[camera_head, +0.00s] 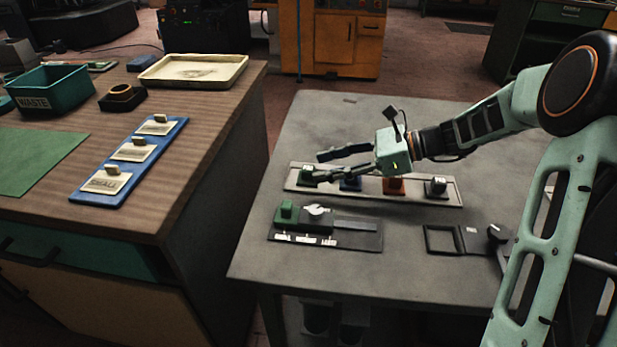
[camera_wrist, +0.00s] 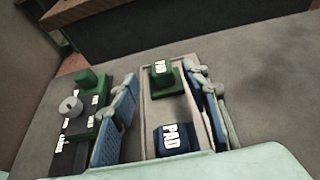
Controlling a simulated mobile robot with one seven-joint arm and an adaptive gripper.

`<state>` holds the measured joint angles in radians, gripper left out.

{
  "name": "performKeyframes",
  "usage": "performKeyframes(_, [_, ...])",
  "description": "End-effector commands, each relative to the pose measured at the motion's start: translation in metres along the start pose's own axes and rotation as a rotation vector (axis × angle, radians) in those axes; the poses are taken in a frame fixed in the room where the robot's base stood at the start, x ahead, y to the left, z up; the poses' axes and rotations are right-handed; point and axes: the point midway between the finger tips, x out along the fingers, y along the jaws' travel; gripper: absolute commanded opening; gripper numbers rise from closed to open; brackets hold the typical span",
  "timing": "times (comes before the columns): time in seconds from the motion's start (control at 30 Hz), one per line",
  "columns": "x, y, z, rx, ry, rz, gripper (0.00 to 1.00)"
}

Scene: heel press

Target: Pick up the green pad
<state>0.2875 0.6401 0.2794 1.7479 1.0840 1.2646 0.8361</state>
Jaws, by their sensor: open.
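The green pad (camera_head: 306,176) sits at the left end of a pale tray (camera_head: 452,203) on the grey table. In the wrist view the green pad (camera_wrist: 164,81), labelled PAD, appears between the tips of my gripper (camera_wrist: 164,80), with the blue pad (camera_wrist: 178,140) nearer the palm. My gripper (camera_head: 318,167) is open and empty, reaching left over the tray. One finger lies on each side of the tray in the wrist view. I cannot tell whether the fingertips are down at pad height or touching the pad.
The tray also holds the blue (camera_head: 350,185), orange (camera_head: 393,186) and grey (camera_head: 436,187) pads in a row. A dark fixture (camera_head: 357,238) with a green block and white knob lies in front. A square black frame (camera_head: 428,239) lies front right. A wooden bench (camera_head: 215,130) stands left.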

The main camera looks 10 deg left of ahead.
Motion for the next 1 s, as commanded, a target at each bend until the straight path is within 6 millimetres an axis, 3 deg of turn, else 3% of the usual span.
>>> performKeyframes(0.3, [0.044, -0.001, -0.001, -0.001, 0.001, 0.003, 0.42])
performKeyframes(0.57, [0.049, -0.002, 0.001, -0.001, 0.002, 0.0, 0.42])
performKeyframes(0.93, [0.048, -0.002, 0.0, -0.001, 0.002, 0.0, 0.02])
performKeyframes(1.0, [0.048, -0.002, 0.001, -0.001, 0.001, 0.0, 0.0])
